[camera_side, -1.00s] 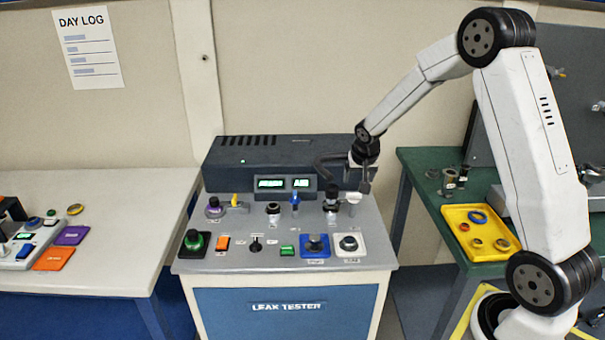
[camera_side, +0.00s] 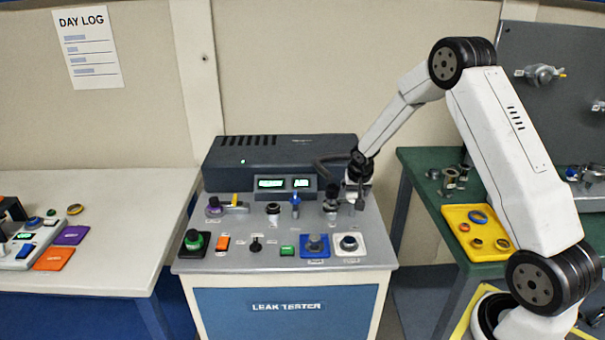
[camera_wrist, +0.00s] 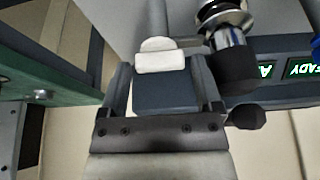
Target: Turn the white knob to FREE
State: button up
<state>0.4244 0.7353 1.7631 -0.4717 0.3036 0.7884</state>
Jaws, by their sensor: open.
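The white knob (camera_wrist: 160,58) shows in the wrist view as a pale bar with a rounded part behind it. My gripper (camera_wrist: 159,68) is open, with one finger at the left and one at the right of the knob, and a visible gap on each side. In the side view my gripper (camera_side: 357,197) is low over the back right of the grey leak tester panel (camera_side: 215,247). It hides most of the knob there. The setting of the knob and its labels cannot be read.
A dark-topped metal fitting (camera_side: 331,198) stands close to the left of my gripper. Lit displays (camera_side: 271,184) sit behind. A blue-plated knob (camera_side: 314,243) and a white-plated dark knob (camera_side: 348,243) are in front. A yellow tray (camera_side: 463,237) lies on the green bench.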

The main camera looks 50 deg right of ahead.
jog(key=shift+f, duration=0.1)
jog(key=c, duration=1)
